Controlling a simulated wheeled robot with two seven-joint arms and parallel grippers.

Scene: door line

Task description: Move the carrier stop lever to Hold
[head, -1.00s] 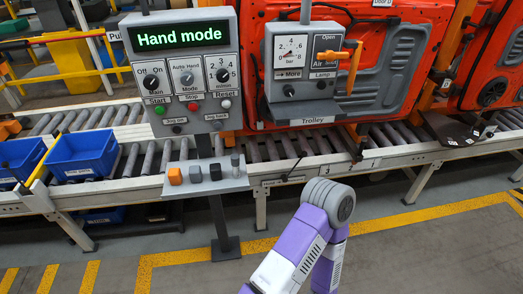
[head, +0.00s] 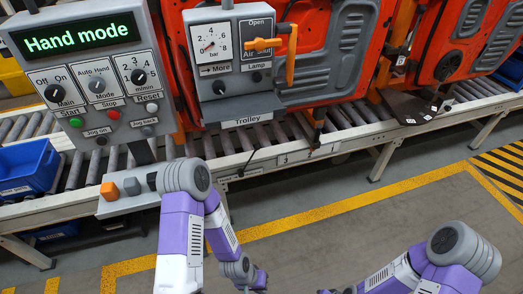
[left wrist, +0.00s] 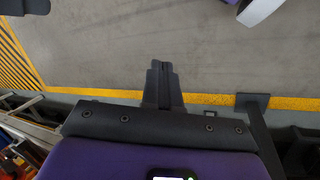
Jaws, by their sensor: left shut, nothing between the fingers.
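The carrier stop lever looks to be the thin black lever (head: 250,161) on the conveyor's front rail, below the Trolley sign. It leans up to the right.
A control panel (head: 118,75) reading "Hand mode" stands at left, with a small shelf of blocks (head: 109,190) below. A gauge box with an orange handle (head: 290,52) stands mid-picture before orange doors. A blue bin (head: 28,168) is at left. The floor in front is clear.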

